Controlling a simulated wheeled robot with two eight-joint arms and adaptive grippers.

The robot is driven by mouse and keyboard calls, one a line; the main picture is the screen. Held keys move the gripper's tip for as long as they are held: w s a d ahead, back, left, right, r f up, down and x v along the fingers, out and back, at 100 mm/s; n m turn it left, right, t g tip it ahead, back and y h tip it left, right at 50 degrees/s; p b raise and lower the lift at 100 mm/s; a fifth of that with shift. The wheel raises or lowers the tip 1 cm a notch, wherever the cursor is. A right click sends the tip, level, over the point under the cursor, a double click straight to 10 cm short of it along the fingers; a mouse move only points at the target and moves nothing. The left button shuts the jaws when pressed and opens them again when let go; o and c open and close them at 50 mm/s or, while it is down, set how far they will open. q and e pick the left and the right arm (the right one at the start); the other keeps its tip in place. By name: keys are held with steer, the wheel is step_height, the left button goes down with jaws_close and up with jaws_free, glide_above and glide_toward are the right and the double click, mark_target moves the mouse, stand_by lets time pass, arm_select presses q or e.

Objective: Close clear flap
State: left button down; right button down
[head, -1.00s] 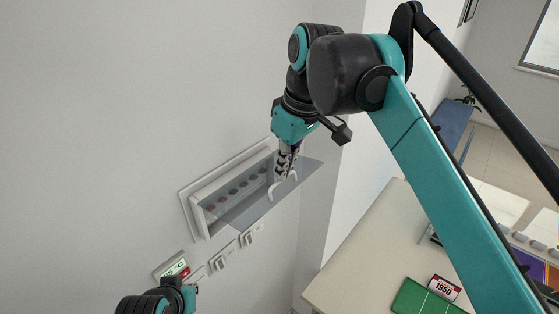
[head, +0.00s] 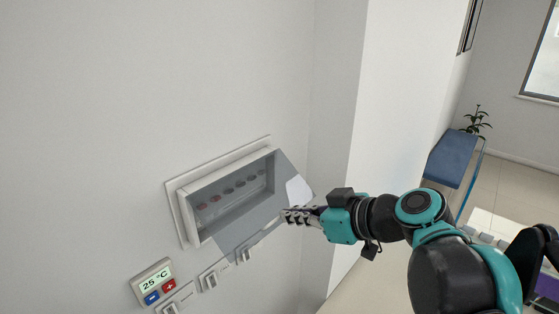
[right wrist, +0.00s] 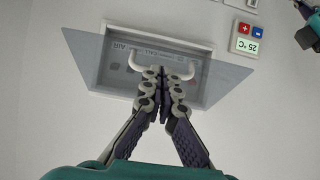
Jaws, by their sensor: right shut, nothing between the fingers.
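The clear flap (head: 262,212) is a grey see-through panel on the wall box (head: 178,208). It stands tilted out from the box front in the head view, with its lower edge away from the wall. In the right wrist view the flap (right wrist: 220,72) spans in front of the box, and a white handle (right wrist: 188,73) shows at its middle. My right gripper (head: 284,216) is shut and empty, its tips at the flap's outer side by the handle; contact is unclear. Part of my left arm shows at the right wrist view's top right; its fingers are unclear.
A thermostat reading 25 °C (head: 154,281) and several switches (head: 209,281) sit on the wall below the box. A wall corner (head: 335,150) stands to the right. A blue bench (head: 449,161) and a plant (head: 476,122) are farther back.

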steer(key=w+a+f+t+y+b, duration=0.3)
steer(key=w+a+f+b, duration=0.3)
steer(key=f+b, duration=0.3)
steer(key=shift+w+a+f+t+y, duration=0.2)
steer(key=shift+a+f+t+y, duration=0.15)
steer(key=shift+f, duration=0.3)
steer(key=shift+d, duration=0.15)
